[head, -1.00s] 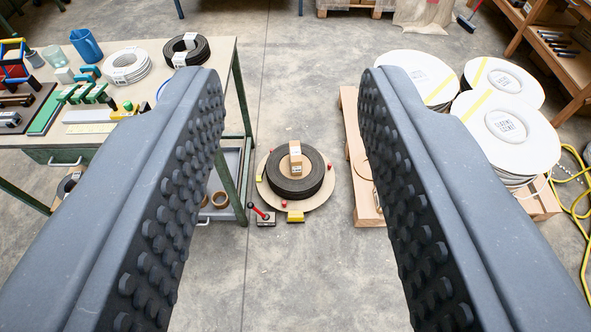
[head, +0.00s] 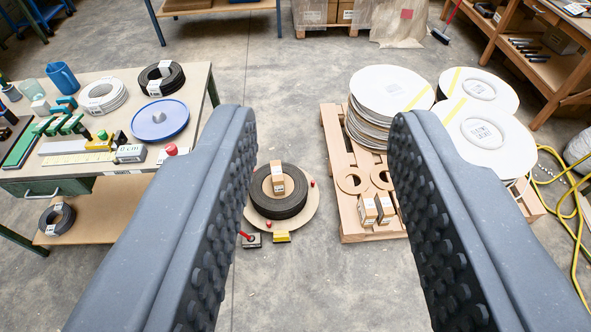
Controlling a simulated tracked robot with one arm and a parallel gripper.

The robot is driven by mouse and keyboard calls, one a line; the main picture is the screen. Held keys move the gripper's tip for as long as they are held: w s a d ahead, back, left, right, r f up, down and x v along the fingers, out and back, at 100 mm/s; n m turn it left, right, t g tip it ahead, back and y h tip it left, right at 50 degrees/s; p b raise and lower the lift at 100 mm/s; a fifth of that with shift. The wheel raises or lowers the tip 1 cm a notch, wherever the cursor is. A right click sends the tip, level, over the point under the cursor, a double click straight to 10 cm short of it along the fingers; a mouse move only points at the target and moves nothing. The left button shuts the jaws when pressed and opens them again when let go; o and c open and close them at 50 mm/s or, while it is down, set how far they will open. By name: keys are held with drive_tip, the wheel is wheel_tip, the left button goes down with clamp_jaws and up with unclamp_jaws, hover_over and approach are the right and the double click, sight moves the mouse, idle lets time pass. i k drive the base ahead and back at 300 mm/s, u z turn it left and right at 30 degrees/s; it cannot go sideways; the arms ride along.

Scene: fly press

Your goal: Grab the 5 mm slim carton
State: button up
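A small brown carton (head: 277,178) with a white label stands inside a dark coil (head: 296,207) on a round board on the floor. Two more small brown cartons with pale labels stand side by side on the pallet, a left one (head: 368,211) and a right one (head: 386,209). The labels are too small to read, so I cannot tell which is the 5 mm slim carton. My gripper (head: 324,120) is open and empty. Its dark studded fingers frame the floor coil and the pallet cartons, with the cartons well beyond them.
A workbench (head: 95,80) with coils, tools and a blue round lid (head: 160,119) stands left. The wooden pallet (head: 336,165) carries stacked white discs (head: 390,90). A yellow hose (head: 575,215) lies at right.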

sight(278, 180)
drive_tip(key=z, duration=0.1)
drive_tip(key=i, duration=1.25)
drive_tip(key=u, duration=0.8)
drive_tip(key=i, duration=0.65)
drive_tip(key=u, duration=0.5)
drive_tip(key=k, duration=0.9)
drive_tip(key=u, duration=0.15)
drive_tip(key=i, duration=0.9)
drive_tip(key=z, duration=0.1)
